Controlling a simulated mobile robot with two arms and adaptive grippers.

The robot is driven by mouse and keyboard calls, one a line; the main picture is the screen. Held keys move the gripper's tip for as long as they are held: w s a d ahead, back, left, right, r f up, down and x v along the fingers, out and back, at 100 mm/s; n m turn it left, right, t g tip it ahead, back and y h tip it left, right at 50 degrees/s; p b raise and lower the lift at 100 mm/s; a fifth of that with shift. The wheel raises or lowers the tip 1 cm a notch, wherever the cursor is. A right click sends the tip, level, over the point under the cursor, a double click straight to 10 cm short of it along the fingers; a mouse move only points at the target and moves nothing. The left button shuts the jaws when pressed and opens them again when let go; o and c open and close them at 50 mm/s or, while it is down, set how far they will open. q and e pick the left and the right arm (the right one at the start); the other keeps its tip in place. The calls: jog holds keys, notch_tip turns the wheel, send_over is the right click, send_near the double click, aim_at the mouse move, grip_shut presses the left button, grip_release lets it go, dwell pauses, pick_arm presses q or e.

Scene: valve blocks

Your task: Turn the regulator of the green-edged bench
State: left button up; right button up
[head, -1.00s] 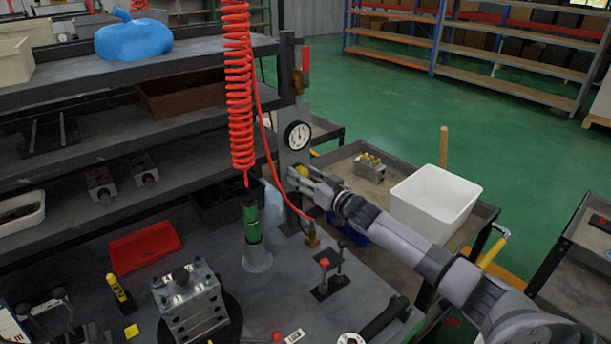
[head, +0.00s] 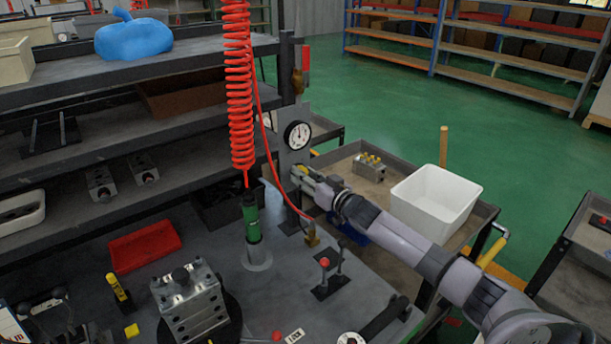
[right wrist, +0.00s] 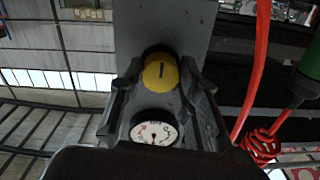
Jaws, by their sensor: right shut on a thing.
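The regulator has a yellow knob (right wrist: 161,72) with a dark line mark on its face. In the right wrist view the knob sits between the fingers of my right gripper (right wrist: 165,92), which is shut on it. A round white gauge (right wrist: 154,132) shows below the knob in that view. In the head view my right gripper (head: 304,176) reaches the grey post (head: 296,150) below the gauge (head: 297,135). The knob is mostly hidden there by the fingers. My left gripper is not in view.
A red coiled hose (head: 238,90) hangs left of the post. A green tool (head: 251,222) stands in a holder on the bench. A metal valve block (head: 190,305) sits at the front left. A white bin (head: 435,200) stands on a cart to the right.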

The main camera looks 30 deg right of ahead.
jog(key=shift+n, duration=0.3)
jog(key=n, duration=0.7)
jog(key=shift+n, duration=0.4)
dwell(0.4)
jog(key=o, duration=1.2)
jog(key=shift+c, duration=0.2)
jog(key=shift+s, duration=0.1)
